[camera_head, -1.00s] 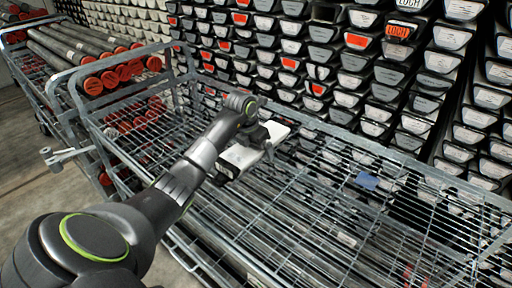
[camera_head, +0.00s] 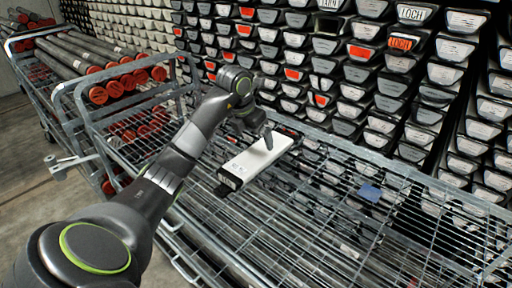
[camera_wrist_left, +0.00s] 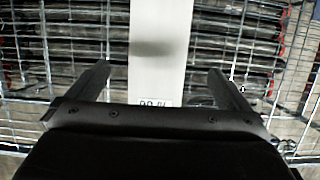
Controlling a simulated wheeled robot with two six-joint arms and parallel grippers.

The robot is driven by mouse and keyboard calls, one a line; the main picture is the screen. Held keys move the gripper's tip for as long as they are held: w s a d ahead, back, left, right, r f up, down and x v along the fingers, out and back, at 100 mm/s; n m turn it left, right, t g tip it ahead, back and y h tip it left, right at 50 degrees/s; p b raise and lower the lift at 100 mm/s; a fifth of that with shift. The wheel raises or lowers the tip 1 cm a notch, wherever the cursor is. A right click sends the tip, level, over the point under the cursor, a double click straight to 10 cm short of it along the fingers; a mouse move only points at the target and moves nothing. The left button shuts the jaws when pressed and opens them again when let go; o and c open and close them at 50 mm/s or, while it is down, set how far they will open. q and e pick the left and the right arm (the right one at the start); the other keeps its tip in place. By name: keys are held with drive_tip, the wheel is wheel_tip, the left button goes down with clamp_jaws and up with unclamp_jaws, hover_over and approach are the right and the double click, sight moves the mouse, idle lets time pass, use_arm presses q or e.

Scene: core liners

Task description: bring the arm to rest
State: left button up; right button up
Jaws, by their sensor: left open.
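My left arm reaches in from the left in the head view. Its gripper (camera_head: 266,138) is over a long white box-shaped core liner (camera_head: 256,158) with a dark end, which lies on the wire shelf of the cart (camera_head: 330,215). In the left wrist view, the left gripper (camera_wrist_left: 160,80) has its two fingers spread wide, one on each side of the white liner (camera_wrist_left: 160,45), touching neither. A small printed label shows near the liner's lower end. My right gripper is not in view.
A second cart (camera_head: 75,90) at the left carries long grey tubes with orange caps (camera_head: 110,88). A wall of stacked trays (camera_head: 390,85) stands behind the carts.

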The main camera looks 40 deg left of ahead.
use_arm(q)
drive_tip(key=shift+s+r, duration=0.25)
drive_tip(key=shift+r, duration=0.45)
